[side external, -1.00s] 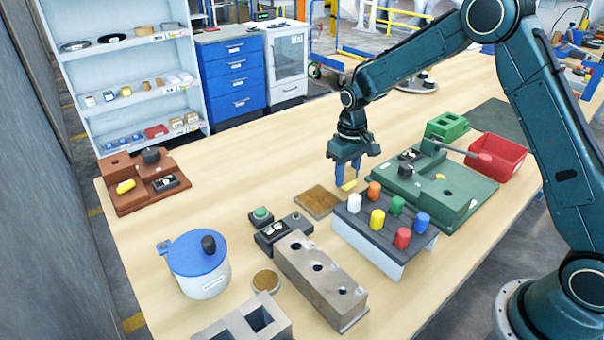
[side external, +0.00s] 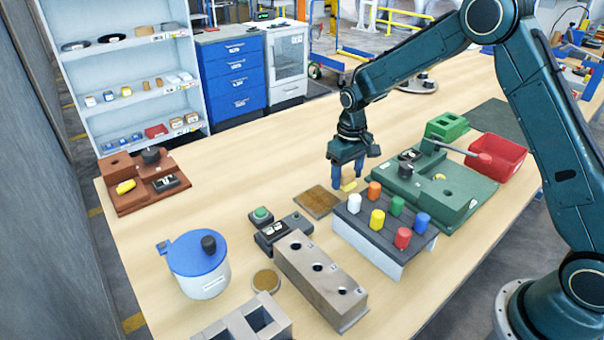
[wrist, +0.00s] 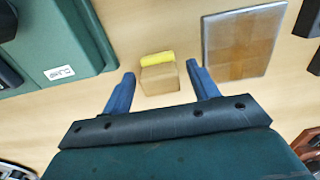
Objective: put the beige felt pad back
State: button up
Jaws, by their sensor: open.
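A small beige block (wrist: 160,79) with a yellow bar (wrist: 157,58) along its far edge sits between my fingers in the wrist view. I take it for the beige felt pad, though its material is not clear. In the side external view its yellow part (side external: 349,185) shows low between the fingers. My gripper (wrist: 158,70) is open, with a gap between each blue finger and the block. In the side external view my gripper (side external: 347,184) is low over the table, behind the peg rack.
A flat brown square plate (side external: 317,201) lies left of my gripper. The dark rack (side external: 385,225) with several coloured pegs stands in front, and the green fixture (side external: 455,190) is to the right. A round brown-topped disc (side external: 266,281) lies nearer. Bare table lies behind and left.

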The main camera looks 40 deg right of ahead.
aim_at(347, 172)
notch_tip(347, 172, up, 12)
dwell(0.6)
dwell(0.5)
jog(key=s+a+r+t, duration=0.2)
jog(key=s+r+t, duration=0.1)
jog(key=s+r, duration=1)
jog(key=s+f+t, duration=0.2)
jog(key=s, duration=1.6)
jog(key=shift+s+a+f+t, duration=0.25)
jog(key=shift+s+f+t, duration=0.05)
jog(key=shift+f, duration=0.05)
